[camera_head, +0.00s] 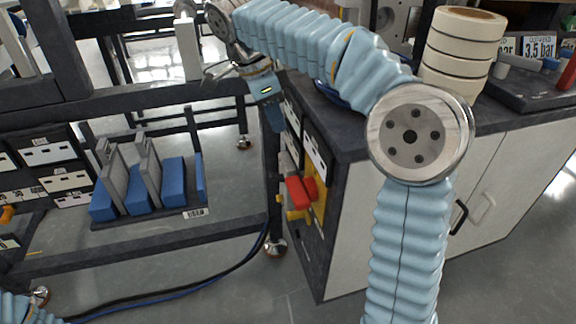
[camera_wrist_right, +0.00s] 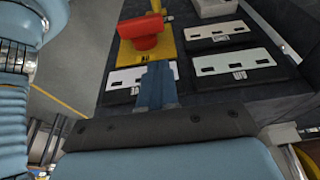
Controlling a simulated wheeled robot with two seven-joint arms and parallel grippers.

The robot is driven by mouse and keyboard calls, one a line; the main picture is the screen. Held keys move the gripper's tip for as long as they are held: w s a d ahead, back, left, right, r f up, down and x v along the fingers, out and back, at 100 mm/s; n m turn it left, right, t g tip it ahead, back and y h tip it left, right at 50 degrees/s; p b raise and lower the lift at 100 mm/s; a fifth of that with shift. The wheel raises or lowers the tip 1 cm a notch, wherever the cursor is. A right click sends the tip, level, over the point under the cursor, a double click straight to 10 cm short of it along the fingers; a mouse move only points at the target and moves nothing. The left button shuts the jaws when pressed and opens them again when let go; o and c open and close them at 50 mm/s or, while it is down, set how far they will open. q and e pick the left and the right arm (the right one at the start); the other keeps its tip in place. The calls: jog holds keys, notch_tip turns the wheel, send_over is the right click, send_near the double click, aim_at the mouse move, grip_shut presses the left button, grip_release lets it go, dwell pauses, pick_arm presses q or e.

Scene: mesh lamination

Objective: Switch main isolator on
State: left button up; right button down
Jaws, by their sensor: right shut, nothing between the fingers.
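The main isolator has a red handle (camera_head: 301,191) on a yellow plate (camera_head: 318,207), on the side of the dark-topped cabinet. In the right wrist view the red handle (camera_wrist_right: 141,36) stands out from the yellow plate (camera_wrist_right: 166,50), beyond the fingertips. My right gripper (camera_head: 276,126) points down above the isolator, apart from the handle. Its blue fingers (camera_wrist_right: 157,82) are shut and empty, and their tips overlap the plate's near edge in the wrist view. Of my left arm only a blue sleeve shows at the lower left corner; its gripper is outside the view.
White labelled panels (camera_head: 316,152) sit above the isolator on the cabinet side. A dark frame rack (camera_head: 140,250) with blue parts (camera_head: 174,182) stands at left. White tape rolls (camera_head: 462,50) are stacked on the cabinet top. Cables (camera_head: 190,287) lie on the floor.

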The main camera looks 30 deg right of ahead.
aim_at(293, 178)
jog(key=x, duration=0.4)
jog(key=b+x, duration=0.1)
jog(key=x, duration=0.3)
jog(key=a+b+x, duration=0.1)
jog(key=x, duration=0.4)
jog(key=shift+w+f, duration=0.1)
jog(key=shift+f, duration=0.5)
